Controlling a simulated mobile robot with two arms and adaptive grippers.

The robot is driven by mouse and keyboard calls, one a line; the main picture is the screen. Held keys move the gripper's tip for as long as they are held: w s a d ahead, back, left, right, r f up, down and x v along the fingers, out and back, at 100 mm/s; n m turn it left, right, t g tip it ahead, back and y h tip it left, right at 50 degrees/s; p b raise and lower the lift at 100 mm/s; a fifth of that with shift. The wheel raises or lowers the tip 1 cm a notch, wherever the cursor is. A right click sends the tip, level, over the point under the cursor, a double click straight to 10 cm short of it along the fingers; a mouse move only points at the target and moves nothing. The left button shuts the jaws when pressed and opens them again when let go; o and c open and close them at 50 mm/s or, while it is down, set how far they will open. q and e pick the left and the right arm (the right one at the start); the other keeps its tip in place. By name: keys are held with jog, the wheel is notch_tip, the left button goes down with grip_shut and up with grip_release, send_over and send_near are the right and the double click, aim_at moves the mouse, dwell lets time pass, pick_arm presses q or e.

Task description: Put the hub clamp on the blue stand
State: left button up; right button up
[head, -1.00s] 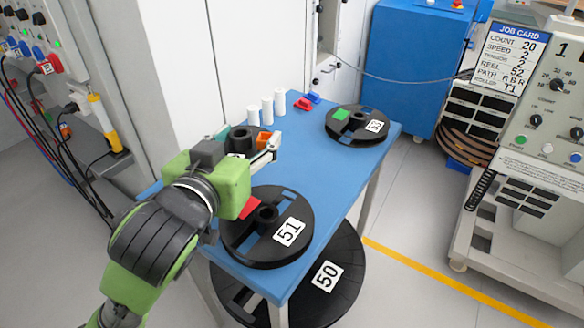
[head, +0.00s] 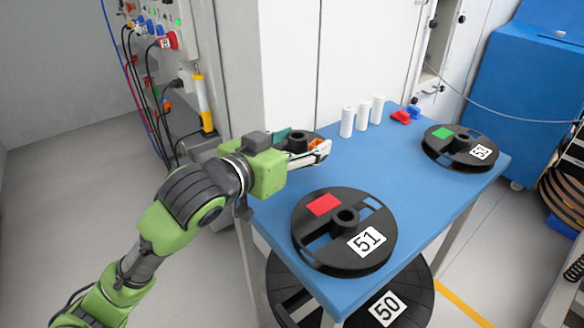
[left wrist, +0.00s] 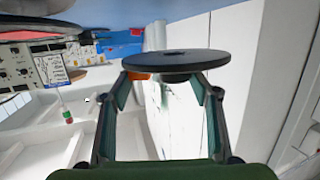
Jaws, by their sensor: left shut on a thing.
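The hub clamp (head: 297,141) is a black round piece with a raised ring. My left gripper (head: 304,146) is shut on it and holds it by the left back part of the blue stand (head: 354,172), a blue-topped table. In the left wrist view the clamp shows as a flat black disc (left wrist: 178,62) with a central hole, between the tips of the left gripper (left wrist: 164,78). I cannot tell the clamp's height above the top. My right gripper is not in view.
Reel 51 (head: 312,243) lies on the near part of the top, reel 53 (head: 434,151) at the far right. White cylinders (head: 347,122) and a red piece (head: 401,117) stand at the back. Reel 50 (head: 416,288) is below. The middle of the top is clear.

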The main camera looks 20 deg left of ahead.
aim_at(289, 151)
pick_arm(q)
jog(key=a+f, duration=0.1)
jog(key=w+a+f+b, duration=0.1)
jog(key=f, duration=0.1)
jog(key=shift+w, duration=0.15)
notch_tip(289, 151, down, 3)
jog(key=shift+a+r+b, duration=0.1)
jog(key=shift+r+b, duration=0.1)
jog(key=shift+b, duration=0.5)
jog(key=shift+f, duration=0.15)
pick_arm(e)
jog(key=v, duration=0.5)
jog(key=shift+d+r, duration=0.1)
pick_arm(q)
jog(key=shift+f, duration=0.15)
jog(key=o, duration=1.4)
jog(key=shift+c, duration=0.2)
